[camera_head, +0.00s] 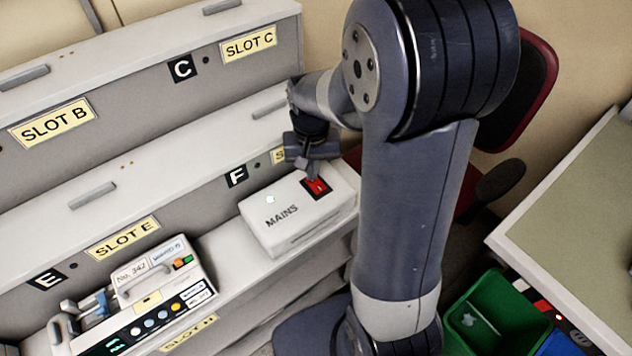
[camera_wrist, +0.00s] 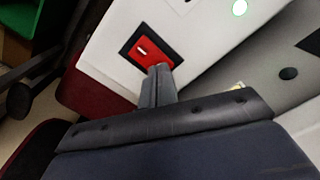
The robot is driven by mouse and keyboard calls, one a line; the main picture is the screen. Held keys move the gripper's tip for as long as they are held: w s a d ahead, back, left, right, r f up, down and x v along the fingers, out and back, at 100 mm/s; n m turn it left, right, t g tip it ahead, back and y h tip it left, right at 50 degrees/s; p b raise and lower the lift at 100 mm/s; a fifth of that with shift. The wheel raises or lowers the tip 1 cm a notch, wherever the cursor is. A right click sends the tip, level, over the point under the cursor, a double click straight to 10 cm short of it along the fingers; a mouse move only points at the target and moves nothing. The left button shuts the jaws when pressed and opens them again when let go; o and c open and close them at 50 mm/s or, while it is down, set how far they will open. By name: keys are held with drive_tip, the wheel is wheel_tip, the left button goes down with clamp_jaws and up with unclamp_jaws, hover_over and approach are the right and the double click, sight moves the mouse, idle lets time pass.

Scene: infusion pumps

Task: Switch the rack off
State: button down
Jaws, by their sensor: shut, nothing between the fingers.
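The white MAINS box (camera_head: 290,222) sits on the rack's (camera_head: 226,262) lower shelf at the right end. A red rocker switch (camera_head: 316,187) in a black frame is on its top, near the right. A small round pale green lamp (camera_head: 270,199) glows on the left of the top. My gripper (camera_head: 313,172) is just above the switch with its fingers shut and empty. In the wrist view the fingertips (camera_wrist: 158,70) overlap the lower right edge of the red switch (camera_wrist: 147,50). I cannot tell whether they touch it. The lit lamp (camera_wrist: 239,7) also shows there.
A pump labelled No. 342 (camera_head: 160,268) stands at slot E, left of the box. SLOT B and SLOT C shelves are above. A table (camera_head: 570,220) and a green bin (camera_head: 498,310) are at the right. A dark red chair (camera_head: 535,85) stands behind my arm.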

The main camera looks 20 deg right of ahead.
drive_tip(key=shift+f, duration=0.35)
wheel_tip(320, 180, up, 7)
drive_tip(key=p, duration=0.5)
drive_tip(key=shift+r+p, duration=0.1)
drive_tip(key=shift+p, duration=0.2)
drive_tip(key=shift+f, duration=0.25)
wheel_tip(320, 180, down, 7)
drive_tip(key=b, duration=0.6)
drive_tip(key=shift+r, duration=0.25)
drive_tip(key=shift+r, duration=0.1)
